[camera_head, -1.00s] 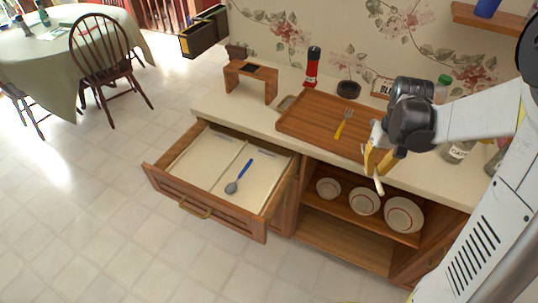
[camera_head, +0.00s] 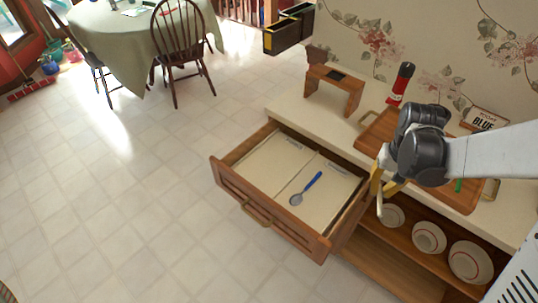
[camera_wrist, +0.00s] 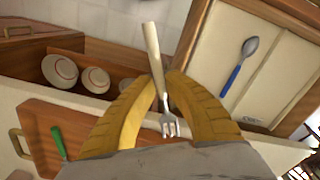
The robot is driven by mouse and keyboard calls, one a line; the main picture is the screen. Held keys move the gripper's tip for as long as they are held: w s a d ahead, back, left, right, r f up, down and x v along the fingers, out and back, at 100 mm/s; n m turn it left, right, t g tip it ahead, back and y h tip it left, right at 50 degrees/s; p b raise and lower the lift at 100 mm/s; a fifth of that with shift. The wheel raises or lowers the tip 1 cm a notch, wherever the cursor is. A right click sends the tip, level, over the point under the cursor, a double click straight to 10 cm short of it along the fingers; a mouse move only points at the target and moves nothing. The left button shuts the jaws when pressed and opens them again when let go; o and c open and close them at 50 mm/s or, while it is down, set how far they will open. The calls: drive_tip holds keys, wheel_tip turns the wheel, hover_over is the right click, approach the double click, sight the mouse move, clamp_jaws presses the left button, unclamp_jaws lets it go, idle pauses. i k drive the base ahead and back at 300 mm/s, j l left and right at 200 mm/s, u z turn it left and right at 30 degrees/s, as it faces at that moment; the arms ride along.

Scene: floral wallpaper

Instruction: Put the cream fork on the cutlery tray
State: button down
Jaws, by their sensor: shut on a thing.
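My gripper (camera_head: 382,188) is shut on the cream fork (camera_head: 380,206). It is held in front of the counter's front edge, to the right of the open drawer. In the wrist view the cream fork (camera_wrist: 155,65) lies between the yellow fingers, its cream handle pointing up and its metal tines near the palm. The cutlery tray (camera_head: 262,160) is a pale, two-part insert in the open drawer; it also shows in the wrist view (camera_wrist: 215,40). A blue-handled spoon (camera_head: 306,189) lies in its right part; the left part is empty.
The wooden drawer front (camera_head: 262,208) juts out over open floor. Several bowls (camera_head: 428,237) stand on the shelf below the counter. A wooden board (camera_head: 374,133), a red-and-black bottle (camera_head: 402,84) and a small wooden stand (camera_head: 333,88) are on the counter. A green-handled item (camera_wrist: 60,142) lies on the board.

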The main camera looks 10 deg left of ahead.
sight(265, 158)
drive_tip(key=i+j+z, duration=0.2)
drive_tip(key=j, duration=0.45)
drive_tip(key=i+j+z, duration=0.2)
drive_tip(key=j, duration=0.4)
drive_tip(key=j+z, duration=0.2)
drive_tip(key=j, duration=0.45)
drive_tip(key=j+z, duration=0.2)
drive_tip(key=j, duration=0.5)
drive_tip(key=j+z, duration=0.25)
drive_tip(key=j, duration=0.4)
drive_tip(key=k+j+z, duration=0.2)
drive_tip(key=j, duration=0.45)
drive_tip(key=j+z, duration=0.2)
drive_tip(key=j, duration=0.5)
drive_tip(key=k+j+z, duration=0.2)
drive_tip(key=j, duration=0.4)
